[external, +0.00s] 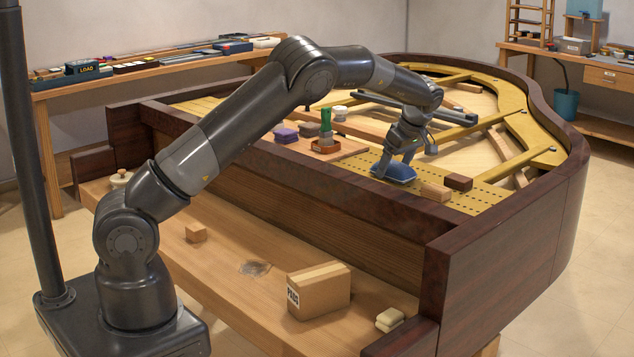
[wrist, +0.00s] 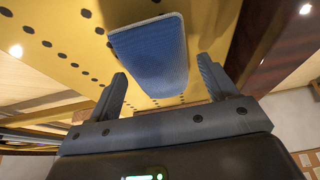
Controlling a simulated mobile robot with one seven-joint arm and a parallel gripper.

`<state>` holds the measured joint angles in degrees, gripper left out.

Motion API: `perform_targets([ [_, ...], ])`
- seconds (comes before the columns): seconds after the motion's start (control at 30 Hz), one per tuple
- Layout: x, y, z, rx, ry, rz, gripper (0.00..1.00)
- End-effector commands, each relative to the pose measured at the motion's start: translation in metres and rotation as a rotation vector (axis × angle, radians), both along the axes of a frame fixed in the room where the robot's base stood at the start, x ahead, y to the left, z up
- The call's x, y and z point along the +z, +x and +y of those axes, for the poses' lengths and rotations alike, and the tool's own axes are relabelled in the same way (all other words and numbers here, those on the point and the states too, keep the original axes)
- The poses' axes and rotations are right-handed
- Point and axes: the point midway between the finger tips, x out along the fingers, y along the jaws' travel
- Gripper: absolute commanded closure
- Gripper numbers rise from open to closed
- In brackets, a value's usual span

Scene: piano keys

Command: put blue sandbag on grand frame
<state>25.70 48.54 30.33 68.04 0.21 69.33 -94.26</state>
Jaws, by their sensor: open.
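The blue sandbag (external: 398,173) lies on the gold, hole-dotted part of the grand frame (external: 470,198), near the front rim. In the wrist view the blue sandbag (wrist: 150,58) is a rounded, ribbed pad against the yellow frame (wrist: 50,50) with its dark holes. My gripper (external: 396,159) is just above the sandbag, pointing down. In the wrist view my gripper (wrist: 162,74) has its two fingers wide apart, with the sandbag showing between and beyond their tips. I cannot tell whether a finger touches it.
Wooden blocks (external: 436,192) lie on the frame right of the sandbag. A wooden board left of it holds a green bottle (external: 326,122), a purple block (external: 286,136) and other small items. A cardboard box (external: 318,290) stands on the front ledge. The dark rim (external: 340,195) runs between.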

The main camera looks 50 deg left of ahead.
Motion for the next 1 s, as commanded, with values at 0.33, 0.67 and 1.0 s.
perform_targets([
  [0.33,0.015,0.001,-0.005,-0.001,-0.001,-0.003,0.23],
  [0.67,0.078,0.001,-0.031,-0.002,0.0,-0.005,0.23],
  [1.0,0.116,-0.001,-0.043,-0.004,-0.005,0.0,0.23],
])
